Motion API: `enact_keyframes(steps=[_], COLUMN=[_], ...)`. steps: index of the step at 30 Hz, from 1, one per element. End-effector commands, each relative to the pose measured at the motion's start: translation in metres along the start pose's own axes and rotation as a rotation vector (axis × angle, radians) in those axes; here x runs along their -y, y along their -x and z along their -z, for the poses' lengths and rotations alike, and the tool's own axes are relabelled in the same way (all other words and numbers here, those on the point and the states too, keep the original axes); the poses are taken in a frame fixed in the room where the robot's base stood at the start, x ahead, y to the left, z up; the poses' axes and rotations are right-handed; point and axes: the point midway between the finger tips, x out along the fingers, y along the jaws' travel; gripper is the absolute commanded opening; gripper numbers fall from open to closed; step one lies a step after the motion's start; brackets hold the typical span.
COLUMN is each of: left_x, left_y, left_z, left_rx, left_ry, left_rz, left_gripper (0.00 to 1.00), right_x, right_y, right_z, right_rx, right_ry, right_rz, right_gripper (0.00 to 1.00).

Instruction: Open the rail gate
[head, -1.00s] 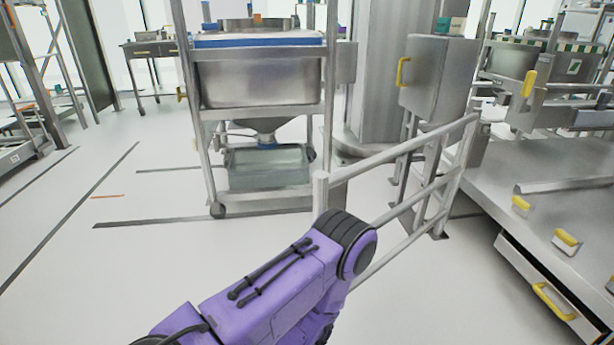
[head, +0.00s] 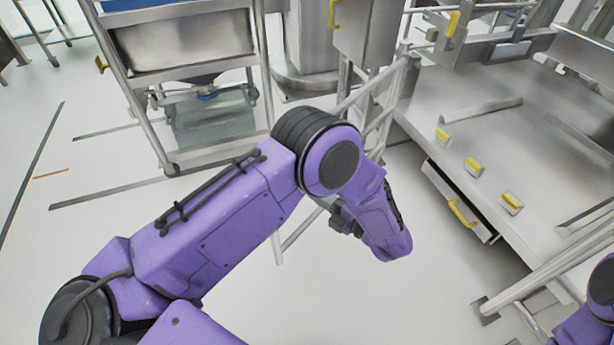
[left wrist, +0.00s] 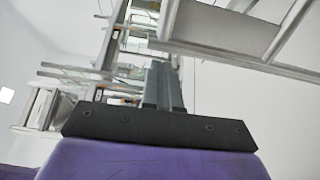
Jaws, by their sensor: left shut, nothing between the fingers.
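The rail gate (head: 372,90) is a grey tubular frame in the middle of the head view. It runs from near the steel platform toward me, and my left arm hides much of it. Its near post (head: 278,248) shows only at the foot, below the arm. My left gripper (head: 344,222) is beyond the elbow, partly hidden by my forearm, on the near side of the rails. In the left wrist view its fingers (left wrist: 163,84) are together and empty. Grey rails (left wrist: 235,45) show beyond them at the upper right; contact cannot be told. My right gripper is out of view.
A wheeled steel bin frame (head: 185,60) stands at the back left. A steel platform (head: 500,125) with yellow handles and a partly open drawer (head: 458,205) is on the right. Another grey rail (head: 545,268) is at the lower right.

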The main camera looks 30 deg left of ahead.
Motion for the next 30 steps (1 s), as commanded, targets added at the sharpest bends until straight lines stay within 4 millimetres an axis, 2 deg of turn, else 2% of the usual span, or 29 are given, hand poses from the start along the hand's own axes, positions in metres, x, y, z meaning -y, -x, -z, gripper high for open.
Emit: enact_keyframes(steps=[9, 15, 21, 30], left_x=[0.0, 0.0, 0.001, 0.001], left_y=[-0.071, -0.105, -0.119, -0.12], left_z=[0.0, 0.0, -0.001, -0.001], left_rx=[-0.001, 0.001, 0.004, 0.005], left_ry=[-0.005, -0.006, -0.006, -0.006], left_rz=[-0.001, 0.0, -0.001, -0.001], left_gripper=[0.0, 0.0, 0.0, 0.0], right_x=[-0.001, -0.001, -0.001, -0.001], right_y=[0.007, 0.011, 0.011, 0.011], right_z=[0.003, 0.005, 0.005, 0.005], right_rx=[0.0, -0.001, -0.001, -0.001], right_ry=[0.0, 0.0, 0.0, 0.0], right_rz=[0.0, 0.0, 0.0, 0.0], right_gripper=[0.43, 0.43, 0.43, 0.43])
